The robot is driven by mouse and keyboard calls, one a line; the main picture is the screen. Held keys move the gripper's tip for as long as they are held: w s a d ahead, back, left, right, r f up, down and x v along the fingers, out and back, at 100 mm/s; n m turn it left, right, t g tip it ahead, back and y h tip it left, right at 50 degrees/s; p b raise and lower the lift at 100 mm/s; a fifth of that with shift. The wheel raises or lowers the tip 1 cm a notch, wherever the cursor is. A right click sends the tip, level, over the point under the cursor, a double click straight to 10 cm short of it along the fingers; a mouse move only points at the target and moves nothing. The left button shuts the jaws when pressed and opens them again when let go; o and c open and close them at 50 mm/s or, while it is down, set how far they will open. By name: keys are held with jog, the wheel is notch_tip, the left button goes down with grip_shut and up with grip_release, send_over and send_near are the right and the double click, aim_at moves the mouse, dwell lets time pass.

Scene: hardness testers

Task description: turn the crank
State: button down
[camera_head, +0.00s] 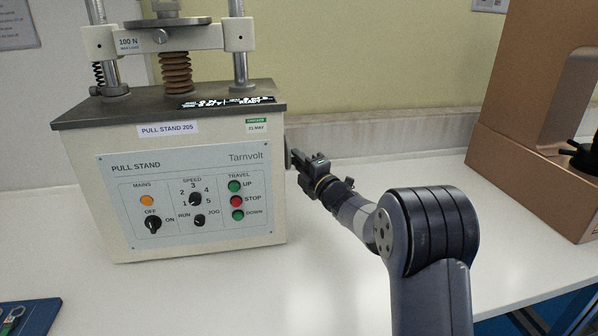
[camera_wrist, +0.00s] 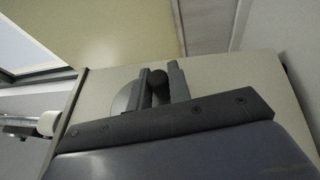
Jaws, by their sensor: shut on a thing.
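The pull stand (camera_head: 120,230) is a cream cabinet with a blue-grey control panel, standing on the white bench. The crank is on its right side. In the wrist view the crank shows as a grey disc (camera_wrist: 121,99) against the cabinet side, with a dark rounded handle (camera_wrist: 158,80). My gripper (camera_head: 299,161) is at that right side, reaching in from the right. In the wrist view my gripper (camera_wrist: 160,84) has its two fingers on either side of the handle and is shut on it. The fingers and palm hide part of the disc and handle.
A copper-coloured machine (camera_head: 510,100) stands at the right of the bench. The bench top (camera_head: 345,270) between it and the stand is clear apart from my arm. A blue tray (camera_head: 38,318) lies at the front left. A wall rises close behind.

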dwell(0.4)
jog(key=c, duration=1.3)
grip_release()
jog(key=b+v, duration=0.1)
jog(key=v, duration=0.9)
jog(key=shift+s+d+f, duration=0.1)
jog(key=shift+s+d, duration=0.15)
jog(key=shift+s, duration=0.05)
jog(key=shift+w+a, duration=0.1)
